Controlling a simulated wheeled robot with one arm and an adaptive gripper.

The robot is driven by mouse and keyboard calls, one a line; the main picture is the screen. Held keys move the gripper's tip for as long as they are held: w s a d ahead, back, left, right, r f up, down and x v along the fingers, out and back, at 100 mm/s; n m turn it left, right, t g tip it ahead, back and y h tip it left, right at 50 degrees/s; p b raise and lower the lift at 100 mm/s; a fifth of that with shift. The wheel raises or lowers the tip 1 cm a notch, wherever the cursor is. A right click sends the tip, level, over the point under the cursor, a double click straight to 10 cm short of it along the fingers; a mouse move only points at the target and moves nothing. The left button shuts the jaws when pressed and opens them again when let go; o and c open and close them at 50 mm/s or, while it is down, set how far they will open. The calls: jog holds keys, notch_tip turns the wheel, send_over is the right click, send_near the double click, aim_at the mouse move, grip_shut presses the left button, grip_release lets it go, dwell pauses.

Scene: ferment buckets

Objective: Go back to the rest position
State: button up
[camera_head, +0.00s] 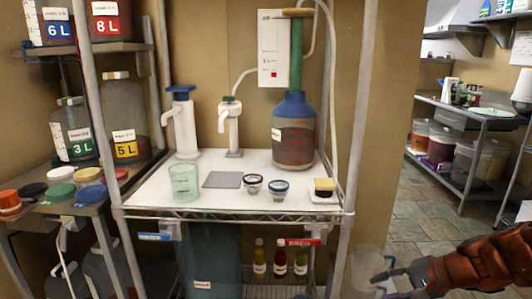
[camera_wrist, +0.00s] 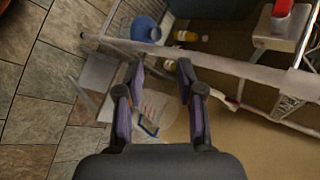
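My gripper (camera_head: 390,278) is at the lower right of the head view, in front of and to the right of the white shelf unit. The orange-brown arm (camera_head: 470,266) reaches in from the right edge. In the wrist view my gripper (camera_wrist: 160,70) has its two dark fingers spread apart with nothing between them. A clear container (camera_head: 366,268) stands low behind the fingers. It also shows in the wrist view (camera_wrist: 165,105), beyond the fingertips and apart from them as far as I can tell.
The shelf unit's white top (camera_head: 150,190) holds a glass beaker (camera_head: 184,182), two small jars, a sponge (camera_head: 324,187) and a large blue-topped bottle (camera_head: 293,135). Colored lids (camera_head: 60,174) and jugs stand at left. Tiled floor (camera_head: 405,215) is open at right, before a metal rack (camera_head: 470,110).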

jog(key=s+a+r+n+g+h+p, duration=0.2)
jog(key=s+a+r+n+g+p, duration=0.35)
jog(key=s+a+r+p, duration=0.6)
jog(key=s+r+n+g+h+p, duration=0.2)
jog(key=s+r+n+h+p, duration=0.2)
jog(key=s, duration=1)
notch_tip(320, 180, up, 4)
jog(key=h+p, duration=0.1)
jog(key=p, duration=0.2)
jog(key=shift+n+p, duration=0.3)
jog(key=shift+n, duration=0.05)
